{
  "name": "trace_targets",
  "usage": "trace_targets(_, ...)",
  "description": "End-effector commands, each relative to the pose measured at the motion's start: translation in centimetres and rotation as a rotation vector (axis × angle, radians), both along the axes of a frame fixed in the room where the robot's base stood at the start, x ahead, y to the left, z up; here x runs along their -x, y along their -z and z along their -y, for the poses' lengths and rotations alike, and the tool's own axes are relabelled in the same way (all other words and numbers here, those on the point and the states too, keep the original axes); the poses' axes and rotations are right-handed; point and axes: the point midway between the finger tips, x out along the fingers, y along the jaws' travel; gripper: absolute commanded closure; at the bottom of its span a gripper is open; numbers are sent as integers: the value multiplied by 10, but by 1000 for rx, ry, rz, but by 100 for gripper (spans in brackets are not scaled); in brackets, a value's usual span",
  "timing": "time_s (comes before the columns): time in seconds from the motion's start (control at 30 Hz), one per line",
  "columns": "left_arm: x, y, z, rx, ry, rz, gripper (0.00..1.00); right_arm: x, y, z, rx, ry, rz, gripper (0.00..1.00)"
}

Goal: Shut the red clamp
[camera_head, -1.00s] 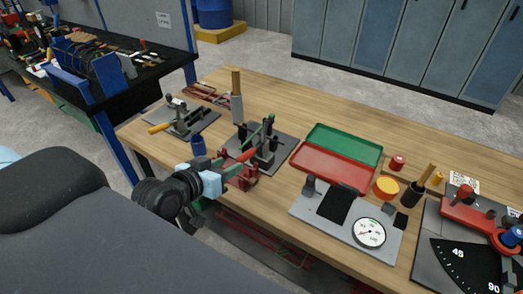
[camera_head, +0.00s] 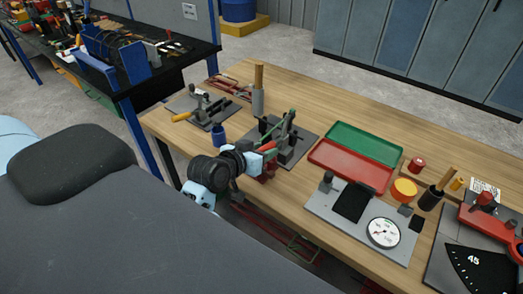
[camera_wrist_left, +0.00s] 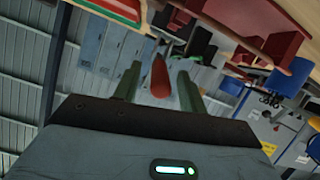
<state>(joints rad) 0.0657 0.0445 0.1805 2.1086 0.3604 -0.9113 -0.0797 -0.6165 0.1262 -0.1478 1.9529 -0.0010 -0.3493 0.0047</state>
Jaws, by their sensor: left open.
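The red clamp stands on a dark base plate (camera_head: 310,143) near the middle of the table. Its dark upright part (camera_head: 289,125) rises above the plate, and its red handle (camera_head: 265,147) slants toward the table's near edge. My left gripper (camera_head: 268,148) is at this handle, low over the near edge. In the left wrist view the red handle's rounded end (camera_wrist_left: 160,80) shows between the two green fingers of my left gripper (camera_wrist_left: 158,88), with gaps on both sides. The fingers are open. My right gripper is not in view.
A dark red vise (camera_head: 265,172) sits at the near edge just below my gripper. A blue cylinder (camera_head: 219,135) and another clamp with a yellow handle (camera_head: 181,117) stand to the left. A red and green tray (camera_head: 350,167) and a dial gauge (camera_head: 383,233) are to the right.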

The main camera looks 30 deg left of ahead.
Motion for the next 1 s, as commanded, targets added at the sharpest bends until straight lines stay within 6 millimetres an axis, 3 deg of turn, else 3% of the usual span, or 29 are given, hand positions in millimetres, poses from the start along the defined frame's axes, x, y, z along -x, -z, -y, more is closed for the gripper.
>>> trace_targets(0.17,0,0,0,0,0,0,60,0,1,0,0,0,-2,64)
trace_targets(0.47,0,0,0,0,0,0,99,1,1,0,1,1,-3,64)
trace_targets(0.77,-1,0,0,0,0,-3,100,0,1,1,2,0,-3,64)
trace_targets(1.0,-14,-7,0,-5,0,-49,100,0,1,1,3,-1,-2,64)
